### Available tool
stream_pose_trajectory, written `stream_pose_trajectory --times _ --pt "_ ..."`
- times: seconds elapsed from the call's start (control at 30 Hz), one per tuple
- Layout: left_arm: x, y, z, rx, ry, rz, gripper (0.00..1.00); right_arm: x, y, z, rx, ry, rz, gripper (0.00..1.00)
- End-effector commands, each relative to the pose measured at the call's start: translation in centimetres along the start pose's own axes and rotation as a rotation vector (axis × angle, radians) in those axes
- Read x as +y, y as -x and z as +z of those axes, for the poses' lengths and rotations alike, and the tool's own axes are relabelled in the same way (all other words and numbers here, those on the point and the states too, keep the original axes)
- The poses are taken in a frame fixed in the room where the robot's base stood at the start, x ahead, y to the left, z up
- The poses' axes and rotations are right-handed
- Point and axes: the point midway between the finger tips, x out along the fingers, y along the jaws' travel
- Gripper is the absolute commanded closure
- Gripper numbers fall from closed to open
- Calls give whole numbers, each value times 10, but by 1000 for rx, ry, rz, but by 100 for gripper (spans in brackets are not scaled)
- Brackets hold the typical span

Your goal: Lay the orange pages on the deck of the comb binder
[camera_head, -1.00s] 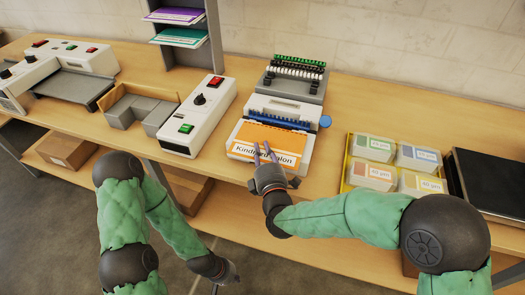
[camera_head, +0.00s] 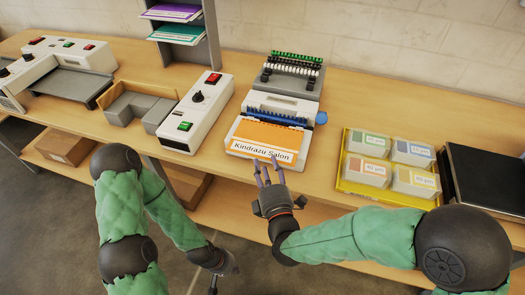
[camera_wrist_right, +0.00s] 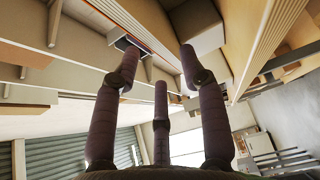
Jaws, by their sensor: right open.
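The orange pages (camera_head: 268,134), with a white label reading "Kindrazu Salon", lie flat on the white front deck of the comb binder (camera_head: 283,103). The binder has a blue strip behind the pages and a blue knob on its right. My right gripper (camera_head: 268,170) is open and empty, just in front of the pages' front edge and apart from them. Its spread fingers (camera_wrist_right: 159,62) show in the right wrist view with nothing between them. My left gripper (camera_head: 224,270) hangs low in front of the bench; its jaws are too small and dark to read.
A white control box (camera_head: 197,115) stands left of the binder. A yellow tray (camera_head: 385,197) with several labelled boxes and a black slab (camera_head: 488,178) stand to the right. A grey shelf rack (camera_head: 212,50) rises behind. Bare wood lies between binder and tray.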

Motion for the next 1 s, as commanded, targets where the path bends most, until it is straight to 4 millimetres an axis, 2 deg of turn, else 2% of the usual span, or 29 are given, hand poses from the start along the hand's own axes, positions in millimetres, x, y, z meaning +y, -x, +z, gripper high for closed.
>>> stream_pose_trajectory --times 0.1,0.3,1.0 --pt "2 6 0 0 0 0 100 2 20 0 2 -1 0 57" --pt "4 10 0 0 0 0 100 0 37 0 0 -1 0 57" --pt "4 10 0 0 0 0 100 0 39 0 -1 0 0 57"
